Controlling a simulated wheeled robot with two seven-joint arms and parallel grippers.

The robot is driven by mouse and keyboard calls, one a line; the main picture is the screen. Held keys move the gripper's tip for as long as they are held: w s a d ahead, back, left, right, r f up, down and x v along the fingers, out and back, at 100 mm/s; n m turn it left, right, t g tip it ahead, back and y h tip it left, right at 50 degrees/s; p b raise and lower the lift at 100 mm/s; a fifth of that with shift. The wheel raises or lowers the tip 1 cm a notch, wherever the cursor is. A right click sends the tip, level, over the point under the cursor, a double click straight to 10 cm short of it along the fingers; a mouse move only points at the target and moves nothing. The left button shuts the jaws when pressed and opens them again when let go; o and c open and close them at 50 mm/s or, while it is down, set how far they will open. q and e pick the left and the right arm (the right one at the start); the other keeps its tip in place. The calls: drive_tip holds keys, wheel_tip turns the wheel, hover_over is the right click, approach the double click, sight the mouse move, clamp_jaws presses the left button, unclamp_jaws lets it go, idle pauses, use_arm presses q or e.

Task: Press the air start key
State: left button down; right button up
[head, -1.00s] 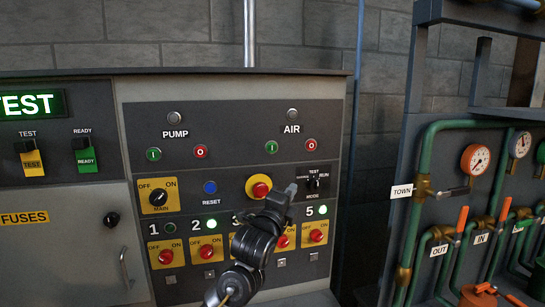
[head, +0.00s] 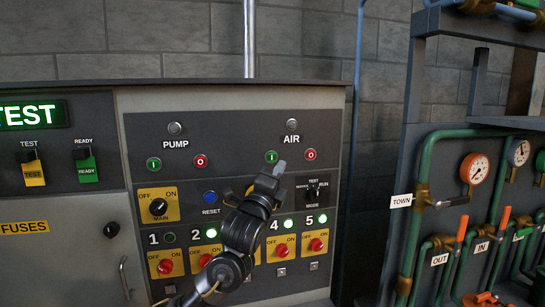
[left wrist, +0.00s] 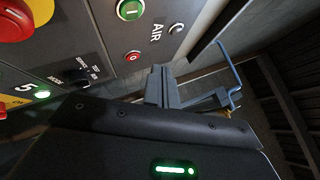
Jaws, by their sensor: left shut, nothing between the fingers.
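The green air start key (head: 271,156), marked I, sits under the AIR label on the panel, left of the red air stop key (head: 310,154). My left gripper (head: 281,166) is shut and empty, its tip just below and slightly right of the green key in the head view. Whether it touches the panel cannot be told. In the left wrist view the green key (left wrist: 130,9) is at the top, with the red key (left wrist: 134,56) below it and the gripper fingers (left wrist: 160,84) further down. The grey AIR lamp (head: 292,125) looks unlit. My right gripper is not seen.
The pump keys (head: 154,163) are to the left. The blue reset button (head: 210,197) and mode switch (head: 313,191) lie lower, near my arm. Pipes with gauges (head: 474,168) stand at right.

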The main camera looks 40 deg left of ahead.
use_arm(q)
drive_tip(key=shift+w+a+p, duration=0.25)
drive_tip(key=shift+w+a, duration=0.4)
drive_tip(key=shift+a, duration=0.3)
drive_tip(key=shift+w+a+p, duration=0.3)
drive_tip(key=shift+w+a, duration=0.3)
drive_tip(key=shift+a, duration=0.35)
drive_tip(key=shift+w+a+p, duration=0.25)
drive_tip(key=shift+w+a, duration=0.4)
drive_tip(key=shift+a, duration=0.3)
drive_tip(key=shift+w+a, duration=0.1)
drive_tip(key=shift+a, duration=0.05)
drive_tip(key=shift+w+a, duration=0.2)
drive_tip(key=shift+w+a, duration=0.2)
drive_tip(key=shift+a, duration=0.1)
idle(0.6)
idle(0.3)
drive_tip(key=shift+s+d+b, duration=0.3)
drive_tip(key=shift+s+d, duration=0.15)
drive_tip(key=shift+d, duration=0.2)
drive_tip(key=shift+s+d+b, duration=0.45)
drive_tip(key=shift+s+d, duration=0.3)
drive_tip(key=shift+d, duration=0.3)
drive_tip(key=shift+s+d+b, duration=0.45)
drive_tip(key=shift+s+d, duration=0.25)
drive_tip(key=shift+d, duration=0.35)
